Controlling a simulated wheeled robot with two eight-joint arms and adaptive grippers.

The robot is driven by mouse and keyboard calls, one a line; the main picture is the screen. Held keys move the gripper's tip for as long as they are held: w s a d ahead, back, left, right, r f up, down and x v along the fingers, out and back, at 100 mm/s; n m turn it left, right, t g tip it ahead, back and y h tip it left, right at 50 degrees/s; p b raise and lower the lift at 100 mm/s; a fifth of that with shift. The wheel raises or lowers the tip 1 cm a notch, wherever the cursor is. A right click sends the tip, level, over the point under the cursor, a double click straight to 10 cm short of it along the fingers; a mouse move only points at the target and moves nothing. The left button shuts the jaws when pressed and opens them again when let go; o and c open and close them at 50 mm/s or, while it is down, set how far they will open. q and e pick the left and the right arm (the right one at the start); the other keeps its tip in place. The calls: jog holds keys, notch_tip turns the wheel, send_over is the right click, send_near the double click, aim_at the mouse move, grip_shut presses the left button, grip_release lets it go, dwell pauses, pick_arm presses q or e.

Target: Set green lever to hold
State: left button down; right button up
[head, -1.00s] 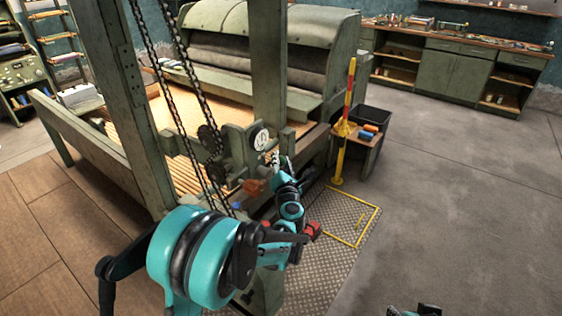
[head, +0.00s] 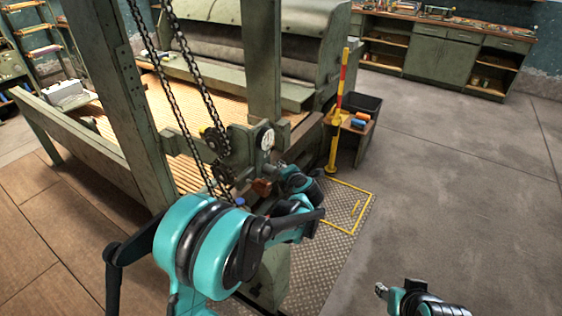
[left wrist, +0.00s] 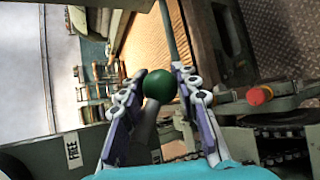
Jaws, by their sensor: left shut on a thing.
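In the head view my own left arm hides the knob and the fingers. A plate with the word FREE (left wrist: 72,152) is at the lower left of the left wrist view; no hold mark is readable. My right gripper (head: 381,289) is low at the right in the head view, too small to read its jaws.
A red-ended handle (left wrist: 259,95) sticks out right of the green knob. A yellow and red post (head: 338,110) is beyond. The floor at right is clear.

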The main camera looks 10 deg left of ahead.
pick_arm(q)
jog(key=f+g, duration=0.1)
jog(key=s+m+g+p, duration=0.1)
jog(key=g, duration=0.1)
jog(key=shift+s+a+f+m, duration=0.3)
jog(key=shift+f, duration=0.1)
jog(key=shift+s+a+f+m+g+y+p, duration=0.2)
jog(key=shift+s+f+m+g+y+p, duration=0.15)
jog(key=shift+s+g, duration=0.3)
jog(key=shift+s+a+f+m+g+y+p, duration=0.25)
jog(key=shift+s+f+m+g+p, duration=0.15)
jog(key=shift+g, duration=0.45)
jog(key=shift+s, duration=0.1)
jog(key=c, duration=1.1)
grip_release()
jog(key=shift+r, duration=0.1)
jog(key=shift+d+r, duration=0.1)
jog(key=v, duration=1.1)
jog(key=shift+s+d+r, duration=0.2)
jog(key=shift+r, duration=0.1)
